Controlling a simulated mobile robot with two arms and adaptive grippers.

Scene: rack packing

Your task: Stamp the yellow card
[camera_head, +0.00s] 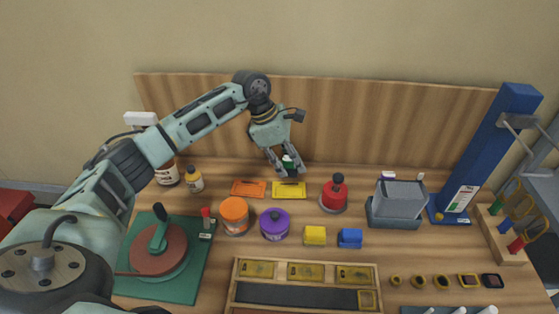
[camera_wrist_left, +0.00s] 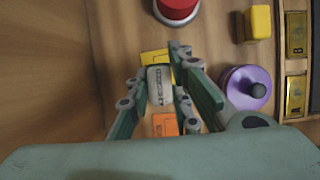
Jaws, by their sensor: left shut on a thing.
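The yellow card (camera_head: 289,190) lies flat on the table, right of an orange card (camera_head: 248,189). My left gripper (camera_head: 287,170) is just behind and above the yellow card, pointing down. In the left wrist view, the stamp (camera_wrist_left: 159,86) shows a pale lettered face between the fingers and hides part of the yellow card (camera_wrist_left: 155,57). The orange card (camera_wrist_left: 165,125) shows below it. A gap to the card cannot be judged exactly. My right gripper is out of view.
A red round item with a black knob (camera_head: 334,196) stands right of the yellow card. A purple jar (camera_head: 274,226) and an orange jar (camera_head: 234,215) stand in front. A yellow block (camera_head: 315,236) and a blue block (camera_head: 350,238) sit nearby. A wooden board (camera_head: 400,125) rises behind.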

